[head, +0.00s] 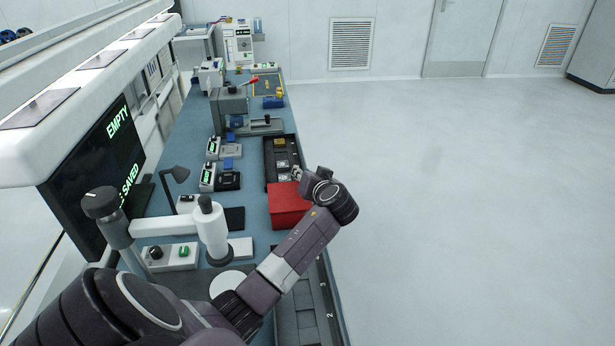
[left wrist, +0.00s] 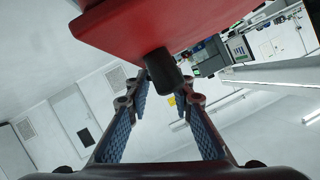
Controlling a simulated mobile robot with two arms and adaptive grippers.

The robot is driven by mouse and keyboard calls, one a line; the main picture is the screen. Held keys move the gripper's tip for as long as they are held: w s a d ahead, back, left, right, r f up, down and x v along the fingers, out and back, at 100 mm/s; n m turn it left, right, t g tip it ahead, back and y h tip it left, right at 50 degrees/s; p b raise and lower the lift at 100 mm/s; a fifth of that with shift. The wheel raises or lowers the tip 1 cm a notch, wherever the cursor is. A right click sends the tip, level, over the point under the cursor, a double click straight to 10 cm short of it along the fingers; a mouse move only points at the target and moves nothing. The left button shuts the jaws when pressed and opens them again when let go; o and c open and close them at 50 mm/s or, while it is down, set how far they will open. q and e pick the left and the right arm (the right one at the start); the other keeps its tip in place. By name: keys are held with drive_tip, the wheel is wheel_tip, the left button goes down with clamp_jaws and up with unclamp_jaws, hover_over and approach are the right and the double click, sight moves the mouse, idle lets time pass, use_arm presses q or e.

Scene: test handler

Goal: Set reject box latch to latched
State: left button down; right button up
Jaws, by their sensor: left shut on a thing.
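The red reject box (head: 289,203) stands on the near right part of the blue bench, partly behind my left arm. Its red underside or face fills the top of the left wrist view (left wrist: 190,22). A short black cylindrical knob (left wrist: 163,70), which looks like the latch handle, sticks out from the red box. My left gripper (left wrist: 165,84) has its fingertips on either side of this knob and is shut on it. In the head view the left gripper (head: 299,174) is small, at the box's far right edge. I cannot tell the latch's position. My right gripper is not in view.
A black tray (head: 268,178) with small parts lies just beyond the red box. The floor (head: 450,200) right of the bench is clear.

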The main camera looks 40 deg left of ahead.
use_arm(q)
drive_tip(key=shift+s+a+r+n+t+h+b, duration=0.1)
drive_tip(key=shift+s+a+n+t+h+b, duration=0.1)
drive_tip(key=shift+s+a+n+t, duration=0.25)
drive_tip(key=shift+s+a+r+n+t+h+b, duration=0.1)
drive_tip(key=shift+s+n+t+h, duration=0.15)
drive_tip(key=shift+n, duration=0.4)
drive_tip(key=shift+s+a+n+h, duration=0.35)
drive_tip(key=shift+s+n, duration=0.1)
drive_tip(key=shift+n, duration=0.15)
drive_tip(key=c, duration=1.7)
unclamp_jaws()
drive_tip(key=shift+r, duration=0.1)
